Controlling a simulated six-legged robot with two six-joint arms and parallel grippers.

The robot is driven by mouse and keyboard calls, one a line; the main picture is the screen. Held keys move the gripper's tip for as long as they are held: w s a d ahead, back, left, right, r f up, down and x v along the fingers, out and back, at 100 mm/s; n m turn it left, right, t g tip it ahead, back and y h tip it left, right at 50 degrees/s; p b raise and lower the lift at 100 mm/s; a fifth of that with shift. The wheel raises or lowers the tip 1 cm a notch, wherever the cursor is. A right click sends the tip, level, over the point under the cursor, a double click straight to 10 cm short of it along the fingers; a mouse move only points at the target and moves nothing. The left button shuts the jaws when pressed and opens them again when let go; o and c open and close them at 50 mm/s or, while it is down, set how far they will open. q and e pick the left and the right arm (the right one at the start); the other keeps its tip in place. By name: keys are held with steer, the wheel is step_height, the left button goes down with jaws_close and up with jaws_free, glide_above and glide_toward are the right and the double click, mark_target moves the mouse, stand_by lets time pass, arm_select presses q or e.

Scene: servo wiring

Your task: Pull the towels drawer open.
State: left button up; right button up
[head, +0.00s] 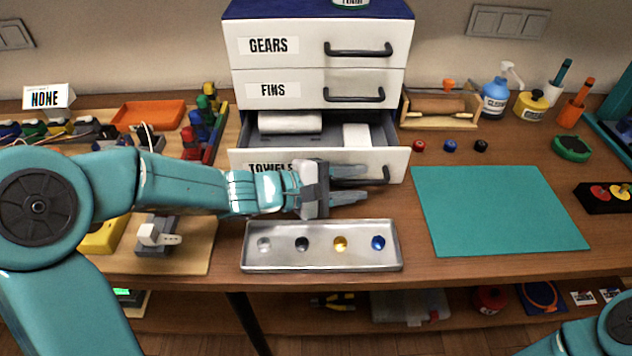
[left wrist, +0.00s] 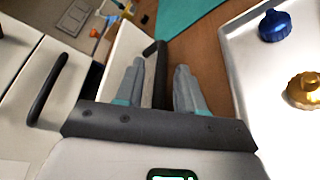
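The white TOWELS drawer (head: 240,160) is the lowest of the drawer unit and stands pulled out, with a white roll (head: 290,122) and a white block (head: 356,135) inside. My left gripper (head: 352,184) is at its front, partly covering the label. Its fingers are apart, one above the other in the head view. In the left wrist view the fingers (left wrist: 158,88) stand on either side of the drawer's dark bar handle (left wrist: 160,68), with a gap visible on both sides. My right gripper is out of view.
A metal tray (head: 322,266) with several coloured knobs lies just in front of the drawer. A teal mat (head: 498,210) lies to the right. The GEARS drawer (head: 300,45) and FINS drawer (head: 300,90) above are shut.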

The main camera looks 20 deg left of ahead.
arm_select(q)
steer(key=v, duration=1.6)
steer(key=shift+s+a+p, duration=0.1)
steer(key=shift+a+p, duration=0.05)
steer(key=shift+p, duration=0.25)
